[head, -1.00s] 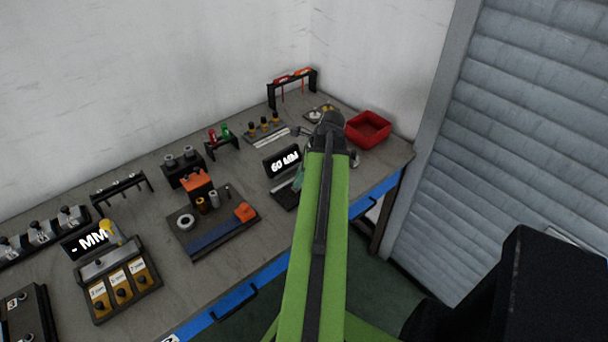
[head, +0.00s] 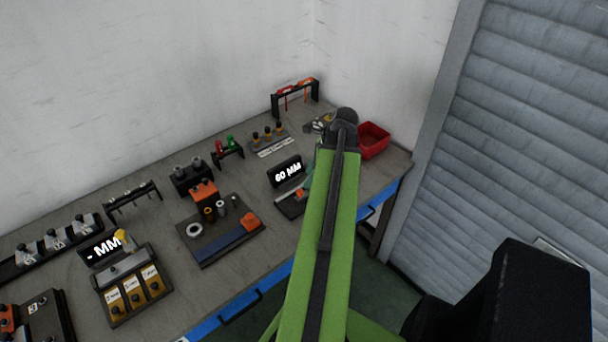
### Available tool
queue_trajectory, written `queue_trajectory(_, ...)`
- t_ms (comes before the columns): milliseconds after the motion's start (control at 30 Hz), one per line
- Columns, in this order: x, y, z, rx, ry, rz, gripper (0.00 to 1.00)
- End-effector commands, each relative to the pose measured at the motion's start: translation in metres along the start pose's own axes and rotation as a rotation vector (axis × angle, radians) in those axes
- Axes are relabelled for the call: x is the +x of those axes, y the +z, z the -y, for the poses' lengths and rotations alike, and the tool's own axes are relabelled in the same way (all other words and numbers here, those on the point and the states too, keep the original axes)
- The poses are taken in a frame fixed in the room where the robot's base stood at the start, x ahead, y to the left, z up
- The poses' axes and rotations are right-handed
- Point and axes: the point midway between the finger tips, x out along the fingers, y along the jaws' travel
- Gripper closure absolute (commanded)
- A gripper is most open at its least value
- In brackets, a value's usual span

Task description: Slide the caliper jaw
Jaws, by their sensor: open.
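The caliper station shows a black display reading "60 MM" (head: 286,172) on the workbench, just left of my arm. Its dark base (head: 290,207) lies in front of the display, with a small orange part (head: 299,194) on it, likely the sliding jaw. My green arm reaches over the bench and covers the right part of this station. A thin teal sliver shows beside the arm near the orange part; I cannot tell what it is. My gripper is hidden behind the arm, so its contact with the jaw cannot be seen.
A red bin (head: 374,141) stands right of the arm's elbow. A tray with a blue strip and rings (head: 238,243) lies to the left. A second display (head: 101,248) stands above a box with several yellow panels (head: 134,291). A tool rack (head: 295,92) is at the back.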

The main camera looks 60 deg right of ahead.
Motion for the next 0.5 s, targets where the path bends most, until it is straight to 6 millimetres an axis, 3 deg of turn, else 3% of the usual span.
queue_trajectory(33, -0.024, 0.004, 0.000, 0.002, 0.000, 0.000, 0.56)
queue_trajectory(200, -0.063, 0.004, 0.000, 0.001, -0.001, 0.000, 0.56)
queue_trajectory(333, -0.084, 0.003, 0.000, 0.000, 0.000, 0.000, 0.56)
queue_trajectory(500, -0.096, 0.000, 0.000, 0.000, 0.001, 0.000, 0.56)
